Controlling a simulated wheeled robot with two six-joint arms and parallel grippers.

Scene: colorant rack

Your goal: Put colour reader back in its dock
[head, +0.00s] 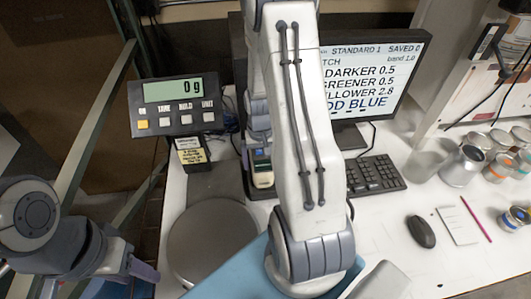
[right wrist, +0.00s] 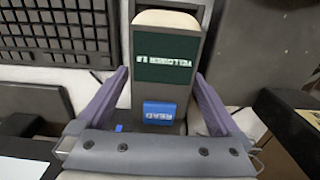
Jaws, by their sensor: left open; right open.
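The colour reader (right wrist: 167,95) lies between the spread purple fingers of my right gripper (right wrist: 161,75) in the right wrist view, with a gap on each side. It has a dark body, a pale end, a green screen reading YELLOWER 2.8 upside down, and a blue READ button. In the head view the reader (head: 262,167) shows small, left of my right arm, at a dark block (head: 262,187) that looks like its dock. I cannot tell whether it is fully seated. My right arm hides much of this spot. My left gripper (head: 125,283) is open and empty at lower left.
A scale display (head: 178,105) reads 0 g above a round scale plate (head: 212,240). A monitor (head: 385,60) and keyboard (head: 375,175) stand right of my arm. A mouse (head: 420,231), notepad (head: 458,225) and several cans (head: 462,165) are farther right.

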